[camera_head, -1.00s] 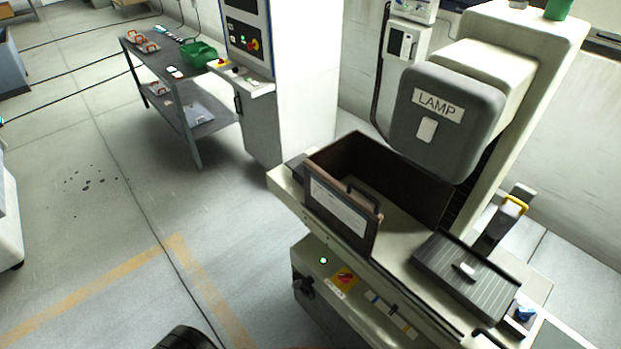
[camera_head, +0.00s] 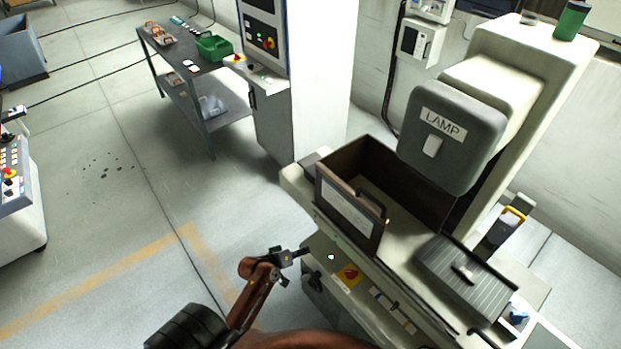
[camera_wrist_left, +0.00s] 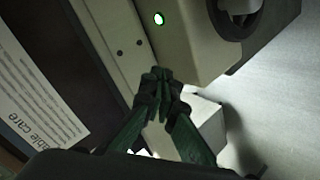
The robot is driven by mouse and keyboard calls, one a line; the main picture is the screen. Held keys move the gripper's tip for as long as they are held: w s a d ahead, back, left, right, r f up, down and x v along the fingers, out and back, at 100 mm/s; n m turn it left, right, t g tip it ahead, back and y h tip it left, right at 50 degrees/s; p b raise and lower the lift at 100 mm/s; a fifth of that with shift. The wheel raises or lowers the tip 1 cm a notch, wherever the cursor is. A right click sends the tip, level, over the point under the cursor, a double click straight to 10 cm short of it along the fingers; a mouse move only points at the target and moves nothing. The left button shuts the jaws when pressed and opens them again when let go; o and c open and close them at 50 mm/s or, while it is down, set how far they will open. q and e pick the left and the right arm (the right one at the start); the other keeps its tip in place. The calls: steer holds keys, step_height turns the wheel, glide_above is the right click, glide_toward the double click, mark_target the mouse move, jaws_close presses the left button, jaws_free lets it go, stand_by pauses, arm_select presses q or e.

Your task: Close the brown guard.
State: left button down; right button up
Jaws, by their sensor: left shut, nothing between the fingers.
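The brown guard (camera_head: 378,236) stands on the bed of the machine at the right of the head view. Its front panel has a white label and a dark handle (camera_head: 372,202) near the upper right. The enclosure's right side is open, and the bed shows inside. In the left wrist view, a dark panel with a white label (camera_wrist_left: 35,105) is at the left. My left gripper (camera_head: 304,251) is shut and empty, low in front of the machine, left of and below the guard panel. Its fingertips (camera_wrist_left: 160,78) meet near the machine's front face. My right gripper is not in view.
A grey lamp housing (camera_head: 450,150) overhangs the bed behind the guard. A ribbed dark plate (camera_head: 465,275) lies right of the guard. A green light (camera_head: 331,257) and a red-yellow switch (camera_head: 349,274) are on the machine's front.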

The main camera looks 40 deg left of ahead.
arm_select(q)
steer(key=w+a+r+n+t+y+p, duration=0.1)
steer(key=w+a+r+n+t+y, duration=0.1)
steer(key=w+a+r+n+t, duration=0.45)
steer(key=w+a+r+n+t+y, duration=0.1)
steer(key=w+a+r+n+y, duration=0.2)
steer(key=a+r, duration=0.65)
steer(key=w+d+r+n+h+p, duration=0.1)
steer(key=w+r+p, duration=0.15)
steer(key=w, duration=0.75)
steer(key=shift+g, duration=0.25)
steer(key=d, duration=0.2)
steer(key=s+d+p, duration=0.1)
steer(key=d, duration=0.1)
steer(key=shift+s+d+f, duration=0.1)
steer(key=shift+d, duration=0.05)
steer(key=shift+d, duration=0.1)
